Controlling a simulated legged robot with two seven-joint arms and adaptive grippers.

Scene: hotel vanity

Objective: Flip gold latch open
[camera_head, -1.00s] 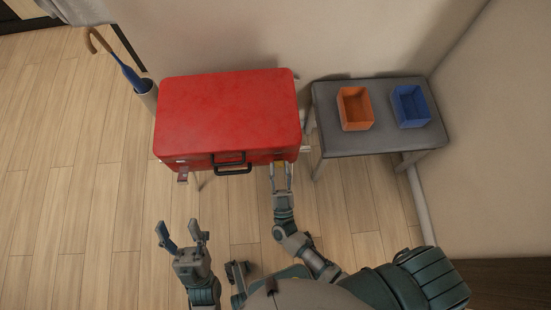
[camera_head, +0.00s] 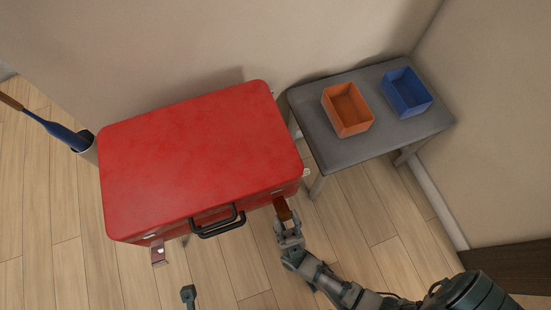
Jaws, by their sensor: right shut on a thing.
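A red suitcase (camera_head: 200,155) lies closed, with a black handle (camera_head: 218,222) on its front side. The latch (camera_head: 282,207) at its right front sticks outward and looks reddish-brown here. My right gripper (camera_head: 284,217) is at this latch, shut on it. Its fingers partly hide the latch. A second, pale metal latch (camera_head: 158,254) sticks out at the left front of the suitcase. Only a small tip of my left gripper (camera_head: 188,294) shows at the bottom edge, so its jaws cannot be judged.
A grey side table (camera_head: 345,150) stands right of the suitcase, holding an orange box (camera_head: 347,112) and a blue box (camera_head: 406,93). Bare wooden floor lies in front.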

